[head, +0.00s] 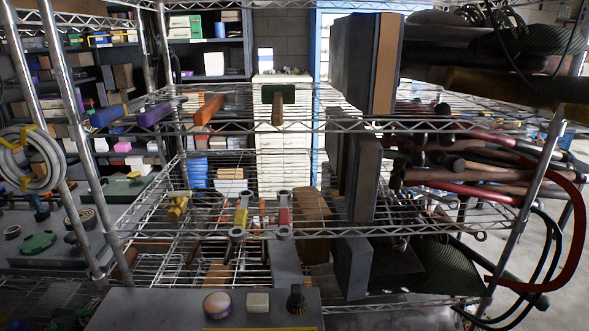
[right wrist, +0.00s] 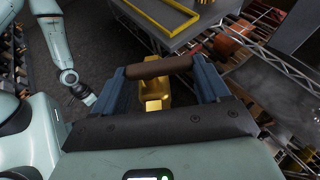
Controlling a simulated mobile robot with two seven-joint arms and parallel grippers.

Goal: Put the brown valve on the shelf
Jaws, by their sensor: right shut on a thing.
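In the right wrist view, my right gripper (right wrist: 160,72) is shut on the brown valve (right wrist: 162,66). Its brown handle spans between the two blue-grey fingers, and a brass body (right wrist: 154,95) shows below it. The wire shelf (head: 300,126) stands ahead in the head view, with several tiers. The head view shows neither gripper nor the held valve. A white arm at the left of the right wrist view ends in what looks like my left gripper (right wrist: 88,98), small and hanging low; its opening is unclear.
Blue (head: 108,116), purple (head: 156,114) and orange (head: 208,109) handles and a green item (head: 278,94) line the upper tier. Large dark panels (head: 358,65) and dark-headed tools (head: 430,160) crowd the right. A grey bench (head: 150,310) lies in front. Wire gaps show mid-tier.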

